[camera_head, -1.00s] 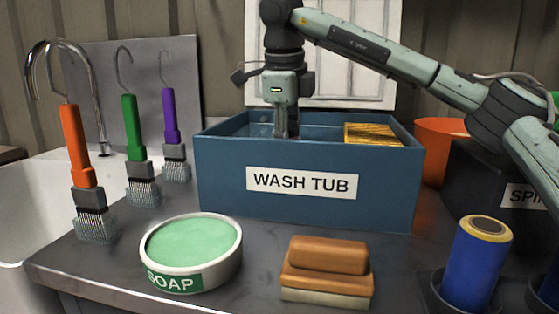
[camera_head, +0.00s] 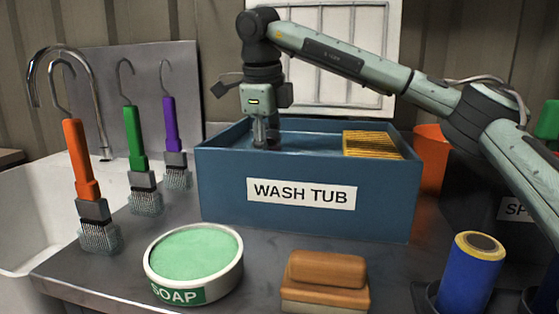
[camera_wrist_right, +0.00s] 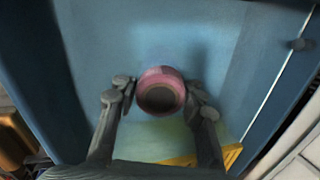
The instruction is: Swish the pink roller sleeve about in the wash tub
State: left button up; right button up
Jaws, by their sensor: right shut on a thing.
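The pink roller sleeve (camera_wrist_right: 151,78) shows end-on in the right wrist view, between the fingers of my right gripper (camera_wrist_right: 160,96). That gripper is shut on it. In the head view the same gripper (camera_head: 265,143) points down inside the left part of the blue wash tub (camera_head: 225,188), near its front wall. The sleeve is hidden there behind that wall. The tub holds bluish liquid, and its wall also shows in the wrist view (camera_wrist_right: 40,70). My left gripper is not in view.
A yellow ribbed grid (camera_head: 371,144) sits at the tub's right end. Hooked brushes, orange (camera_head: 79,160), green (camera_head: 137,133) and purple (camera_head: 169,124), stand left. A soap dish (camera_head: 194,264), a brown-topped block (camera_head: 327,270) and a blue roller (camera_head: 470,275) stand in front. An orange container (camera_head: 431,158) is right.

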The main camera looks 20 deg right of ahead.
dwell(0.3)
jog(key=shift+s+d, duration=0.2)
jog(key=shift+d, duration=0.2)
jog(key=shift+s+d+b, duration=0.35)
jog(key=shift+s+d, duration=0.15)
jog(key=shift+d, duration=0.2)
jog(key=shift+s+d+b, duration=0.3)
jog(key=shift+s+d, duration=0.2)
jog(key=shift+d, duration=0.2)
jog(key=shift+w+a+r+p, duration=0.15)
jog(key=shift+w+a+p, duration=0.35)
jog(key=shift+a+p, duration=0.25)
jog(key=shift+w+a+p, duration=0.4)
jog(key=shift+w+a, duration=0.2)
jog(key=shift+a, duration=0.3)
jog(key=shift+w+a, duration=0.2)
jog(key=shift+a, duration=0.05)
